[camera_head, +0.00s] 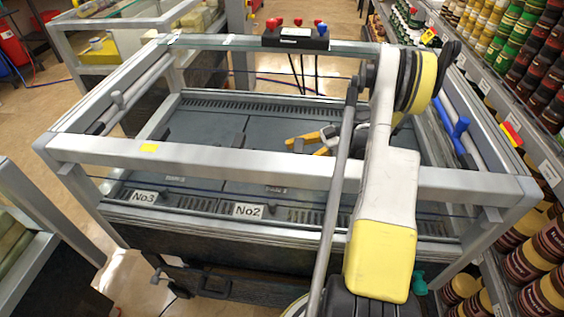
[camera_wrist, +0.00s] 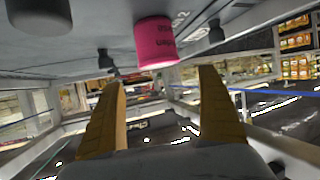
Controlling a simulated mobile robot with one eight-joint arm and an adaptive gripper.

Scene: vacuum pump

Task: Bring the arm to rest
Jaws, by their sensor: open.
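My gripper (camera_wrist: 162,78) is open in the wrist view, its two orange-yellow fingers spread with nothing between the tips. In the head view, its yellow fingers (camera_head: 308,141) show inside the metal-framed machine (camera_head: 250,168), above the dark bed; my arm partly hides this area. My arm reaches over the front rail into the frame from the right front. A pink can with lettering (camera_wrist: 156,42) appears upside down in the wrist view, beyond the fingertips and apart from them. I cannot make it out in the head view.
Labels No3 (camera_head: 144,197) and No2 (camera_head: 248,211) mark the front of the bed. A control box (camera_head: 295,39) with red and blue buttons sits on the back rail. A blue handle (camera_head: 461,127) is at the right side. Shelves of jars (camera_head: 515,50) stand close on the right.

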